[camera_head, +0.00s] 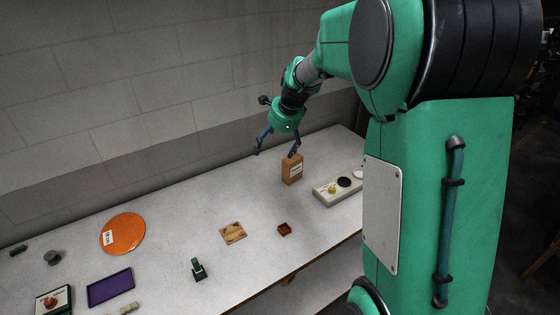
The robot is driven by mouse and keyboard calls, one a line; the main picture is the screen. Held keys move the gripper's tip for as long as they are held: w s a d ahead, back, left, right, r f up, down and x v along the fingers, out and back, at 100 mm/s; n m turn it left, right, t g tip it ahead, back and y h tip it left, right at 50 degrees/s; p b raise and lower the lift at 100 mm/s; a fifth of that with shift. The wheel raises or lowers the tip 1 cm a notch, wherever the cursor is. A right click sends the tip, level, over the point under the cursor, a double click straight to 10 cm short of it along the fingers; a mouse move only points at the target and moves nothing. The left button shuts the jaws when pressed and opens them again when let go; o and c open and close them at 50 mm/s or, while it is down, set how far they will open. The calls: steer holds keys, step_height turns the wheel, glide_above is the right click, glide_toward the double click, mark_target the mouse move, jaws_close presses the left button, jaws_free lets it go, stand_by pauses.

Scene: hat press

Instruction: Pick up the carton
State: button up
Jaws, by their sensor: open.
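The carton (288,170) is a small upright brown box with a pale label on its front. It stands on the grey-white table toward the back right, left of a pale control box. My gripper (274,151) is open, with its two blue fingers pointing down. It hangs above and slightly left of the carton. The right fingertip appears at the carton's top edge; whether it touches cannot be told. Nothing shows between the fingers.
The pale control box (325,195) with round knobs stands right of the carton. On the table (170,216) lie a small dark red tray (285,229), a wooden plate (233,233), a dark green object (198,269), an orange disc (122,234) and a purple tray (110,287). A block wall stands behind.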

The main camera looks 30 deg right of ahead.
steer(key=w+d+f+m+p, duration=0.2)
steer(key=w+d+f+m, duration=0.4)
steer(key=d, duration=0.4)
steer(key=m+p, duration=0.1)
steer(key=m, duration=0.4)
glide_toward(296, 160)
steer(key=f, duration=0.2)
steer(key=shift+w+r, duration=0.15)
steer(key=shift+w, duration=0.3)
steer(key=shift+b+x, duration=0.6)
steer(key=shift+x, duration=3.7)
steer(key=shift+s, duration=0.1)
steer(key=shift+b+x, duration=0.75)
steer(key=shift+x, duration=1.9)
steer(key=shift+c, duration=0.5)
